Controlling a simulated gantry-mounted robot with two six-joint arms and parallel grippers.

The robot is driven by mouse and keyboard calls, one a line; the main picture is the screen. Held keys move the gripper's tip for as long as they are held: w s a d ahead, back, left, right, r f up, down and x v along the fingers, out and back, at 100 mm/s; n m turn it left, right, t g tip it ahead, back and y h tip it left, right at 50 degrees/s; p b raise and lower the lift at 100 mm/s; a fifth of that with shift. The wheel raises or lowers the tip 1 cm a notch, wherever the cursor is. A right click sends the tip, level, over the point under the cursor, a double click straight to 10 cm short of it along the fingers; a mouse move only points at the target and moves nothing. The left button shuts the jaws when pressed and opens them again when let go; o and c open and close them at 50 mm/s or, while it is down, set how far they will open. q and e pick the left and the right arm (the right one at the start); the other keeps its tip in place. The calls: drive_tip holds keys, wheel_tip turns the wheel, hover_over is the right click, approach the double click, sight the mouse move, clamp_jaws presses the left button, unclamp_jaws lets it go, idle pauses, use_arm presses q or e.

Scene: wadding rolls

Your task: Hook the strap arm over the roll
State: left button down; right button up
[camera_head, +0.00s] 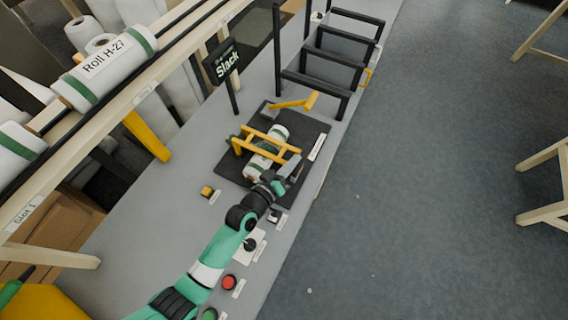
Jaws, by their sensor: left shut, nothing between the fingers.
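A white roll with green bands (256,163) lies on a dark mat (231,160) on the grey bench. A yellow frame (262,139) spans across the roll. A yellow bent arm (294,104) stands at the far end of the mat, apart from the roll; I cannot tell which yellow part is the strap arm. My left gripper (291,169) is shut and empty at the near right end of the roll and frame. I cannot tell whether it touches them. My right gripper is not in view.
A black "Slack" sign (222,63) stands left of the mat. Black rails (322,68) stand beyond it. A red button (229,282) and a yellow button (206,191) sit on the bench. A rack at left holds Roll H-27 (107,66). Open floor lies at right.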

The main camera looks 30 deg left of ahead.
use_arm(q)
drive_tip(key=a+r+p, duration=0.1)
drive_tip(key=r, duration=0.1)
drive_tip(key=a+r, duration=0.1)
drive_tip(key=shift+s+r+p, duration=0.1)
drive_tip(key=shift+r+p, duration=0.25)
drive_tip(key=shift+p, duration=0.05)
drive_tip(key=p+v, duration=0.1)
drive_tip(key=v, duration=0.8)
drive_tip(key=shift+s, duration=0.45)
